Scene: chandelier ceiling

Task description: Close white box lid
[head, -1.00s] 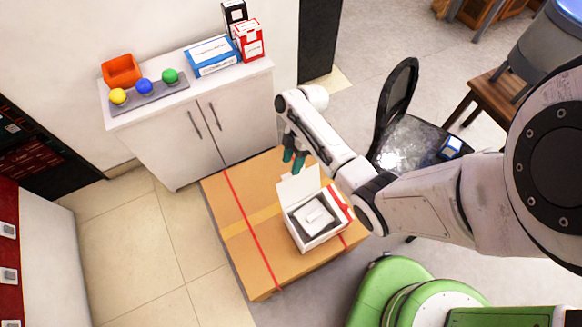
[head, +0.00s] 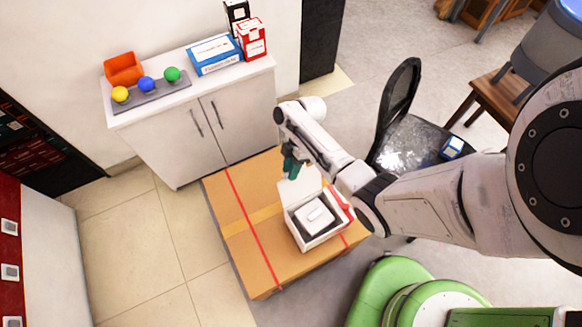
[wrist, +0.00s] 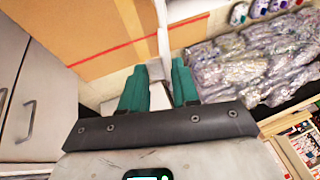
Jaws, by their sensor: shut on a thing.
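The white box (head: 318,236) stands on a large cardboard box, its top open. A white item (head: 315,215) lies in its dark inner tray. The box's white lid (head: 305,187) stands up along the side away from me. My gripper (head: 291,166), with teal fingers, is at the lid's upper edge. In the wrist view, my gripper (wrist: 158,84) has the lid (wrist: 163,38), seen nearly edge-on, between its two fingers. The exact contact is partly hidden by the fingers.
The cardboard box (head: 232,232) has red straps and free room left of the white box. A white cabinet (head: 205,135) stands behind, with coloured balls and boxes on top. A black chair (head: 405,140) stands to the right of my arm.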

